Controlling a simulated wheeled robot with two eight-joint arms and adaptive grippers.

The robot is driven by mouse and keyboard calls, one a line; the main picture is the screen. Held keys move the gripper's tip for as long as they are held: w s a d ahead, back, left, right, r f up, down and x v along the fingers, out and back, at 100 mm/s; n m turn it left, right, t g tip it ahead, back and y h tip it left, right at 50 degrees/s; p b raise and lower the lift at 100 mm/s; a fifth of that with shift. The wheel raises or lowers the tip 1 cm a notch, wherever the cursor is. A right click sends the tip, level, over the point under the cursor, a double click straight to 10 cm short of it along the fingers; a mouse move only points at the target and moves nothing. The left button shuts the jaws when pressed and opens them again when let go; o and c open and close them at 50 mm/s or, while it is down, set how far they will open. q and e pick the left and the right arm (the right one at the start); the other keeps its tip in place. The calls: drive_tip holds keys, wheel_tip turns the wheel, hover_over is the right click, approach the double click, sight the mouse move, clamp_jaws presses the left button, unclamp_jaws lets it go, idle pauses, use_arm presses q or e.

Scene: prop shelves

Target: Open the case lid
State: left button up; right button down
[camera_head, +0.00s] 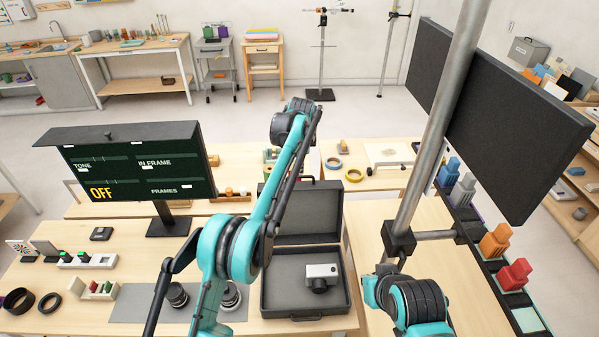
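The dark grey case (285,297) stands on the wooden table in the middle of the view. Its lid (322,200) stands raised at the back, showing its inner side. A small silver and black camera (320,276) lies in the grey lining of the base. My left arm rises from the bottom and crosses in front of the left side of the lid and the case's left edge. I cannot make out my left gripper's fingers. My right arm shows only as a teal and black joint at the lower right, beside the case; its gripper is not seen.
A dark sign (130,165) reading OFF stands at left. Lenses (176,295) rest on a grey mat left of the case. A metal pole (437,125) and large black panel (497,115) rise at right. Coloured blocks (514,273) line a rack at the right edge.

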use_arm(q)
drive_tip(key=v, duration=0.4)
drive_tip(key=shift+r, duration=0.15)
drive_tip(key=s+a+f+n+t+b, duration=0.2)
drive_tip(key=s+a+n+b, duration=0.85)
drive_tip(key=s+a, duration=0.6)
drive_tip(key=s+a+f+n+b, duration=0.2)
drive_tip(key=s+f+b, duration=0.2)
drive_tip(key=s+f, duration=0.3)
drive_tip(key=s+a+f+n+t+b, duration=0.1)
drive_tip(key=s+a+f+n+b, duration=0.1)
drive_tip(key=s+f, duration=0.6)
drive_tip(key=s+a+f+n+t+b, duration=0.1)
drive_tip(key=s+f+b, duration=0.4)
drive_tip(key=s, duration=0.6)
wheel_tip(320, 180, down, 3)
drive_tip(key=shift+s+a+r+n+b, duration=0.25)
drive_tip(key=shift+a+n, duration=0.25)
drive_tip(key=shift+n, duration=0.75)
